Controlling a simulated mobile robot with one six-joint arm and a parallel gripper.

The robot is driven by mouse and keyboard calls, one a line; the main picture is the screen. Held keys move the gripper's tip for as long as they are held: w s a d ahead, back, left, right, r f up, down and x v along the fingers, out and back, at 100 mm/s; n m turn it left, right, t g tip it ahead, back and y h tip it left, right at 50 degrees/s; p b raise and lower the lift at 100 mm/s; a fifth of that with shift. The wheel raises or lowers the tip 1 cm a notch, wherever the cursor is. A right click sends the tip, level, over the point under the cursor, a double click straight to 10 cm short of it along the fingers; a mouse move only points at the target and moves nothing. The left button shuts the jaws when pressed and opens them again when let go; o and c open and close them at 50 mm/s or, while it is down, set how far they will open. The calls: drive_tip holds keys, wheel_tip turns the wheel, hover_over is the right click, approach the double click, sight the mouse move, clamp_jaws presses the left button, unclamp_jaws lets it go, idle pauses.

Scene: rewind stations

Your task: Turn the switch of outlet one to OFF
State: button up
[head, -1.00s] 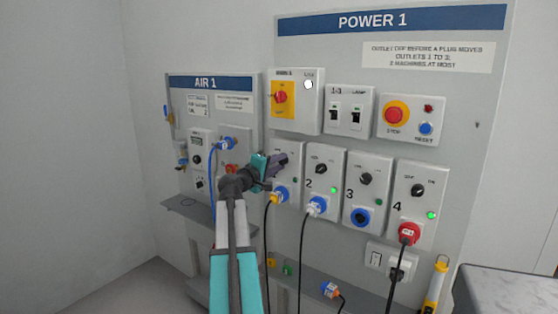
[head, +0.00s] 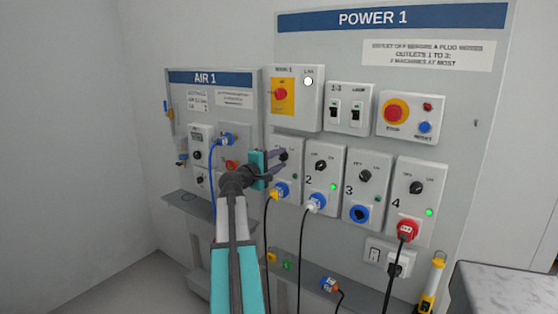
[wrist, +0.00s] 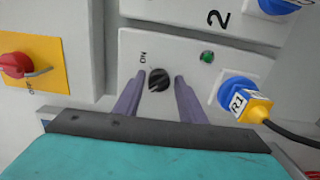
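The outlet one switch is a small black round knob (wrist: 159,80) on a pale grey box (wrist: 190,50), with an ON label beside it in the wrist view. In the head view the knob (head: 283,156) is partly covered by my gripper (head: 281,158). My gripper is open, its two purple fingers on either side of the knob, with a small gap on each side. I cannot tell which way the knob points. The outlet one lamp (wrist: 207,56) looks dark green.
Outlets two (head: 321,168), three (head: 365,176) and four (head: 415,188) stand to the right; the lamps of two and four glow green. The red main switch (head: 280,94) is above. Cables hang below. The AIR 1 panel (head: 209,80) is to the left.

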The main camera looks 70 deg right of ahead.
drive_tip(key=shift+o, duration=0.7)
drive_tip(key=shift+a, duration=0.1)
drive_tip(key=b+v, duration=0.1)
drive_tip(key=v, duration=1.2)
drive_tip(key=shift+a, duration=0.3)
drive_tip(key=shift+w, duration=0.1)
